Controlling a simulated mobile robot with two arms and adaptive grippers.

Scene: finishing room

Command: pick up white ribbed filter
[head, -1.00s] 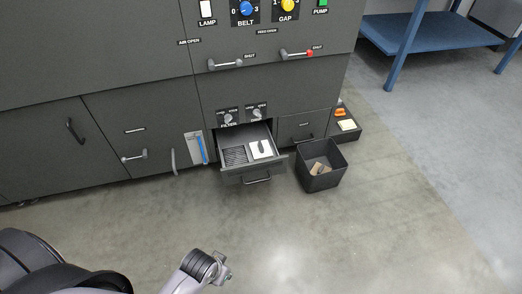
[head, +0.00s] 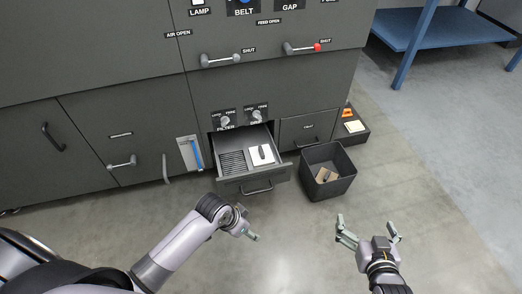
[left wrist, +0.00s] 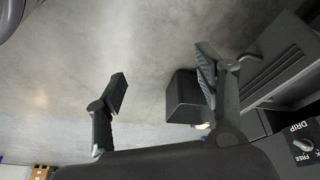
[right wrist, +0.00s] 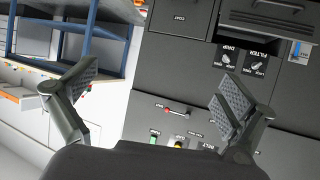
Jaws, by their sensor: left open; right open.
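A white flat piece (head: 254,160) with a dark elongated shape on it lies in the right part of an open drawer (head: 250,185) low on the dark machine. It is the only white thing in the drawer; I cannot make out ribs on it. A dark slatted panel (head: 232,163) lies beside it on the left. My left gripper (head: 246,227) is in front of and below the drawer, apart from it; its open fingers show in the left wrist view (left wrist: 160,88). My right gripper (head: 368,229) is open and empty over the floor, right of the drawer.
A black bin (head: 344,186) with brownish scraps stands on the floor right of the drawer. A low dark tray (head: 361,130) with orange and pale items is behind it. A blue bench (head: 410,38) stands at the upper right. The floor in front is clear.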

